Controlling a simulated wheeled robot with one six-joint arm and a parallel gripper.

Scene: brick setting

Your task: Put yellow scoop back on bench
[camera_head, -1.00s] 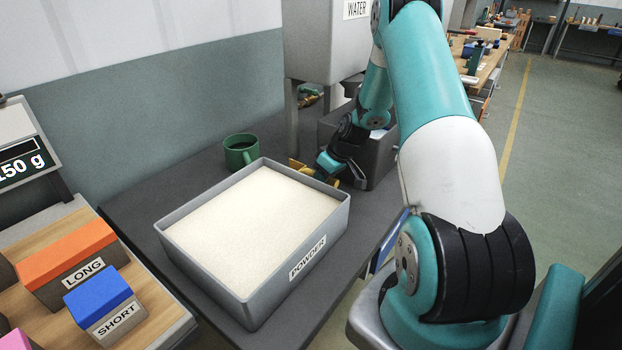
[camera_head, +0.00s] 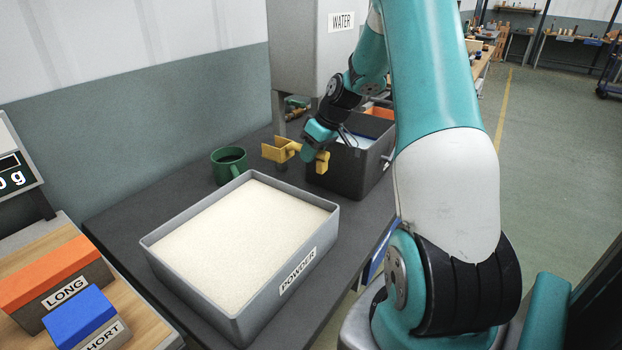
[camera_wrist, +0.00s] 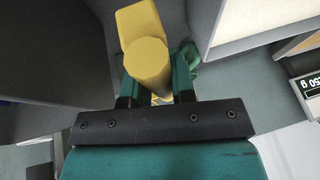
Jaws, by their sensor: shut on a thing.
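The yellow scoop (camera_head: 279,149) is held in my gripper (camera_head: 304,155) above the dark grey bench (camera_head: 130,205), behind the powder tray and left of a dark grey bin. In the wrist view, the scoop's thick yellow handle (camera_wrist: 148,62) lies between the two fingers of my gripper (camera_wrist: 155,90). Its bowl is partly hidden behind the handle there. In the head view, a yellow end also shows right of the fingers. I cannot tell whether the scoop holds anything.
The grey tray of white powder (camera_head: 258,307), labelled POWDER, stands in front. A green mug (camera_head: 229,170) stands behind it. The dark bin (camera_head: 346,180) is close on the right. A grey WATER tank (camera_head: 300,60) rises behind. Orange LONG (camera_head: 50,270) and blue SHORT (camera_head: 78,316) blocks lie left.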

